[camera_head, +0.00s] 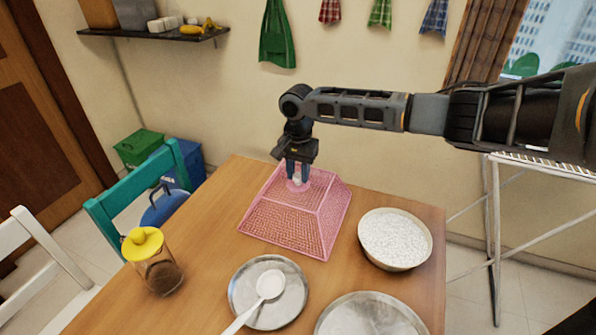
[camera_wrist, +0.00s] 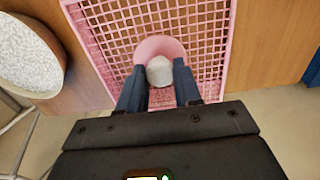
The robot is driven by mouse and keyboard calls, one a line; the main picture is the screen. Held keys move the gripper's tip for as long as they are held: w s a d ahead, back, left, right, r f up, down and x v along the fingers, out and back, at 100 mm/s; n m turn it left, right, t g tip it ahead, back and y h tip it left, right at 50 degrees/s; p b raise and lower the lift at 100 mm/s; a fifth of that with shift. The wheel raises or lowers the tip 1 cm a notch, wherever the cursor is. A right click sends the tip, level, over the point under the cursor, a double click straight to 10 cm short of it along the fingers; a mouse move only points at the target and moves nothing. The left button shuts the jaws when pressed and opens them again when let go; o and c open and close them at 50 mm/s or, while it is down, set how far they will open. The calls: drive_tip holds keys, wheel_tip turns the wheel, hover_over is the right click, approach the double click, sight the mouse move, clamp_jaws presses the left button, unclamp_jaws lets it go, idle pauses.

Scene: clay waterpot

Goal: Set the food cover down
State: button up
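The food cover (camera_head: 285,222) is a pink mesh cover with sloping sides and a flat top, upright at the far middle of the wooden table (camera_head: 210,225). Its mesh (camera_wrist: 112,35) fills much of the wrist view. A pale knob (camera_wrist: 160,72) stands on a pink round base at its top. My gripper (camera_head: 297,175) is above the cover, pointing down, with its two fingers (camera_wrist: 160,85) on either side of the knob and seemingly closed on it. The cover's lower edge looks at or very near the tabletop; I cannot tell whether it touches. What is beneath it is hard to see.
A bowl of white grains (camera_head: 395,240) stands right of the cover. A metal plate with a white ladle (camera_head: 268,285) and another metal plate (camera_head: 370,318) are in front. A yellow-lidded jar (camera_head: 153,262) is at left. Bare table lies between cover and jar.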

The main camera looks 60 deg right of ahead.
drive_tip(key=o, duration=0.4)
drive_tip(key=shift+o, duration=0.2)
drive_tip(key=shift+r, duration=0.1)
wheel_tip(320, 180, up, 12)
drive_tip(key=b, duration=0.1)
idle(0.3)
